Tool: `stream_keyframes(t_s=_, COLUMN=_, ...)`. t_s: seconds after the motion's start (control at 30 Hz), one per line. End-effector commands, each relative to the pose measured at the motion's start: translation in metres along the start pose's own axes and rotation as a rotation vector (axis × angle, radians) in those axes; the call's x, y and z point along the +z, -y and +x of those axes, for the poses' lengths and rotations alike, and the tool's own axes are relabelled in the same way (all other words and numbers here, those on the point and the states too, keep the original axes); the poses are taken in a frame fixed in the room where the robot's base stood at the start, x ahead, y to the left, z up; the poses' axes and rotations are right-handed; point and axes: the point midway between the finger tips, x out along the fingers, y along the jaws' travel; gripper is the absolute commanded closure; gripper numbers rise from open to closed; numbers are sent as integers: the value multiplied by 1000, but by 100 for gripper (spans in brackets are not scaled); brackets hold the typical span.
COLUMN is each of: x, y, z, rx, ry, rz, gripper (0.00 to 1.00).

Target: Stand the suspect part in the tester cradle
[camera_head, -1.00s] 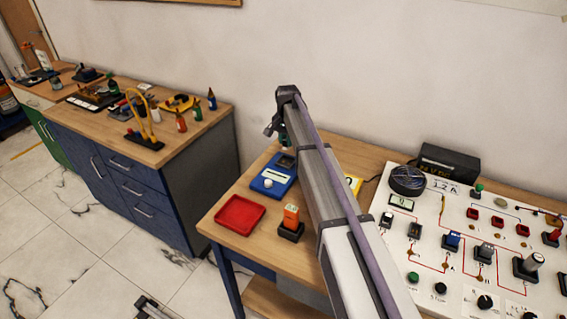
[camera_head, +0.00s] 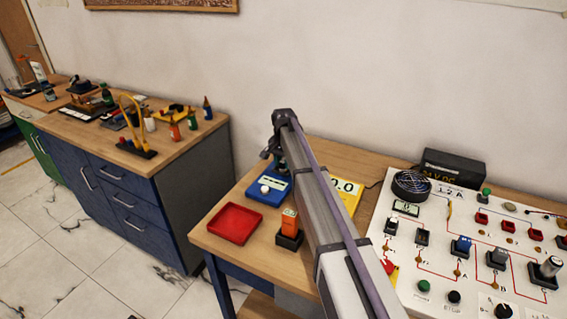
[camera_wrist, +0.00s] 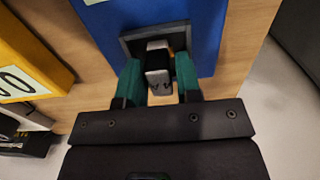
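The blue tester (camera_head: 268,191) stands on the wooden bench, with a white strip and a round white knob. Its dark square cradle (camera_wrist: 126,42) shows in the wrist view; from the head it is hidden behind my gripper. My gripper (camera_wrist: 158,72) is over the cradle, its two teal fingers on either side of a small block-shaped part (camera_wrist: 158,62). The part is dark with a pale top and a grey end bearing small dark marks. The fingers look shut on it. It overlaps the cradle in the picture; I cannot tell whether it touches the cradle floor.
A red tray (camera_head: 235,223) and an orange block in a black socket (camera_head: 289,240) stand in front of the tester. A yellow meter (camera_head: 347,194) is beside it, partly behind my arm. A white circuit panel (camera_head: 470,245) fills the right. Bare bench lies around the tray.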

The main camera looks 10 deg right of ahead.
Motion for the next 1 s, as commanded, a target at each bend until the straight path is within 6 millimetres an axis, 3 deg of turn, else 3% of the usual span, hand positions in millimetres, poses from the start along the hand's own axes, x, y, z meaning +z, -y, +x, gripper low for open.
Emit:
stream_keyframes(t_s=0.13, x=0, y=0, z=0, rx=0, ry=0, rz=0, gripper=54)
stream_keyframes(t_s=0.47, x=0, y=0, z=-9, rx=0, ry=0, rz=0, gripper=54)
stream_keyframes(t_s=0.57, x=0, y=0, z=-26, rx=0, ry=0, rz=0, gripper=54)
stream_keyframes(t_s=0.9, x=0, y=0, z=-113, rx=0, ry=0, rz=0, gripper=54)
stream_keyframes(t_s=1.0, x=0, y=0, z=-125, rx=0, ry=0, rz=0, gripper=54)
